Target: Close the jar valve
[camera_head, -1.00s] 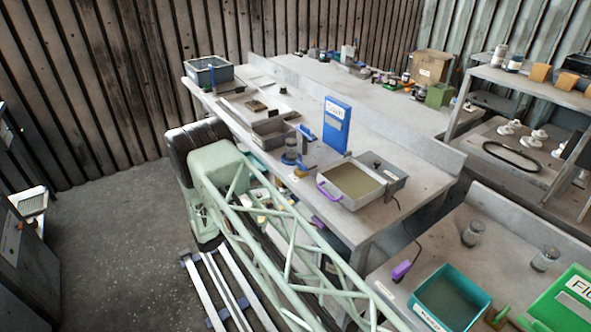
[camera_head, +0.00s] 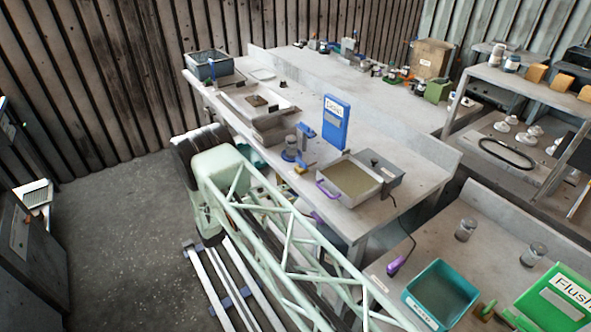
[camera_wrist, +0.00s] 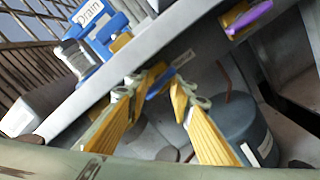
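The jar (camera_head: 291,146), grey and clear, stands in a blue stand (camera_head: 305,135) at the bench's front edge, with a small yellow part (camera_head: 300,169) low beside it. In the wrist view the jar (camera_wrist: 70,54) and blue stand (camera_wrist: 100,45) are at upper left, with a yellow piece (camera_wrist: 121,42) next to the stand. My gripper (camera_wrist: 168,84) has yellow fingers with a gap between the tips. A blue strip (camera_wrist: 160,82) shows between or behind the tips; contact cannot be told. My gripper is not visible in the head view.
The bench (camera_head: 385,215) edge runs diagonally across the wrist view. A blue "Drain" box (camera_head: 335,122) and a tan-filled tray (camera_head: 350,180) with a purple handle stand near the jar. A dark round container (camera_wrist: 235,135) is below the bench. The floor (camera_head: 120,230) at left is open.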

